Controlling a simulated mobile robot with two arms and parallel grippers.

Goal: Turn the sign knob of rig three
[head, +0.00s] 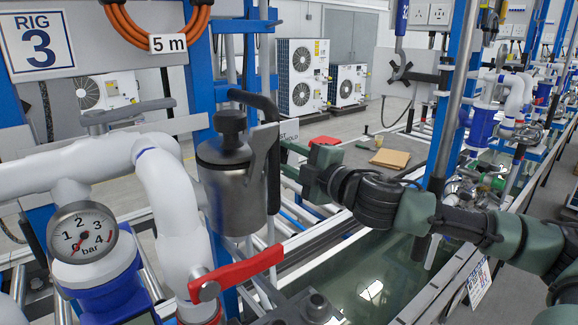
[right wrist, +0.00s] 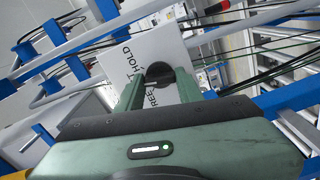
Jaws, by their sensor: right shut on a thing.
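The rig three plate (head: 40,40) hangs at the upper left of the head view. In the right wrist view the sign (right wrist: 150,55) is tilted, and "REE" and "HOLD" can be read. Its round black knob (right wrist: 159,74) sits between the green fingers of my right gripper (right wrist: 158,88), which is shut on it. In the head view the right gripper (head: 308,172) is at the sign, and the knob is hidden. The knob's setting cannot be told. My left gripper is out of view.
A metal pot (head: 228,190) with a black handle stands just left of the right gripper. A red lever (head: 240,275), white pipes and a pressure gauge (head: 82,235) are at the left. A water tank (head: 360,280) lies below my right arm.

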